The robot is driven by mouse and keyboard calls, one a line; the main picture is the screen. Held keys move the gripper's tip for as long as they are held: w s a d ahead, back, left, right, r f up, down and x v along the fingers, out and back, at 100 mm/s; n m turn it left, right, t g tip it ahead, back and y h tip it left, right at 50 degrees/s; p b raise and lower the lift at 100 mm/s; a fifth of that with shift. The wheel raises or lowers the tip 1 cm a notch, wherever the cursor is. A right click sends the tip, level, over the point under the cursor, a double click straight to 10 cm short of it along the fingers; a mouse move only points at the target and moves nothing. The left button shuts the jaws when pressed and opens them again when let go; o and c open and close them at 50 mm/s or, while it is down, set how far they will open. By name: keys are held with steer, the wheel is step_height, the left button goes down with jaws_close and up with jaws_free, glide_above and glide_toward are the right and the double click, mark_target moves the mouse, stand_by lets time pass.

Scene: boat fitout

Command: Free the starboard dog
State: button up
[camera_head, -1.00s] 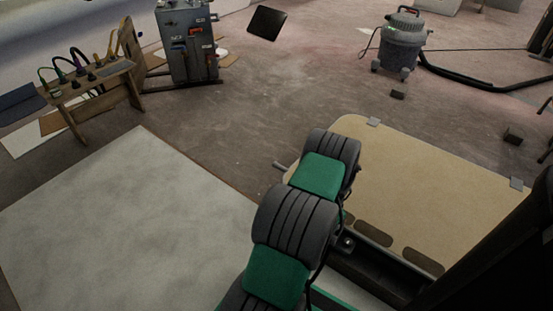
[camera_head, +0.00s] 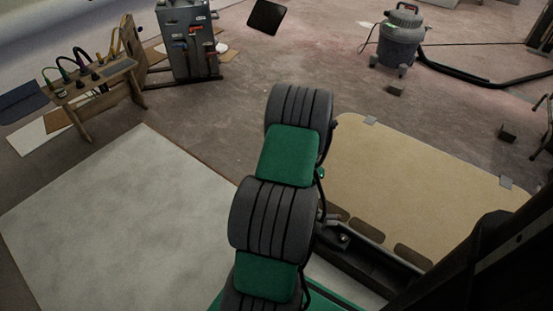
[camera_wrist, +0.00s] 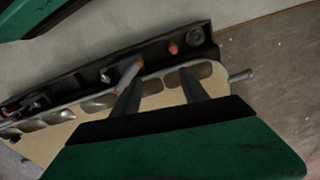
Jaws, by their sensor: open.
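A tan panel with oval slots (camera_head: 425,165) lies at the right of the head view, and its slotted edge (camera_wrist: 152,87) also shows in the wrist view. A grey pin (camera_wrist: 242,74) sticks out past the panel's end. I cannot tell which fitting is the starboard dog. My gripper (camera_wrist: 160,78) is open over the slotted edge, its left finger near the orange-tipped lever; contact is unclear. My arm hides it in the head view.
Grey tabs (camera_head: 370,120) sit on the panel's far edge. A pale sheet (camera_head: 115,225) covers the floor at left. A wooden rack (camera_head: 95,85), a grey tool stand (camera_head: 187,45) and a vacuum (camera_head: 400,42) with its hose stand farther back.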

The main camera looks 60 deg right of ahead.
steer(key=w+a+r+n+p, duration=0.3)
steer(key=w+r, duration=0.5)
steer(key=r, duration=0.4)
steer(key=shift+w+a+p, duration=0.4)
steer(key=shift+a+p, duration=0.25)
steer(key=shift+a, duration=0.35)
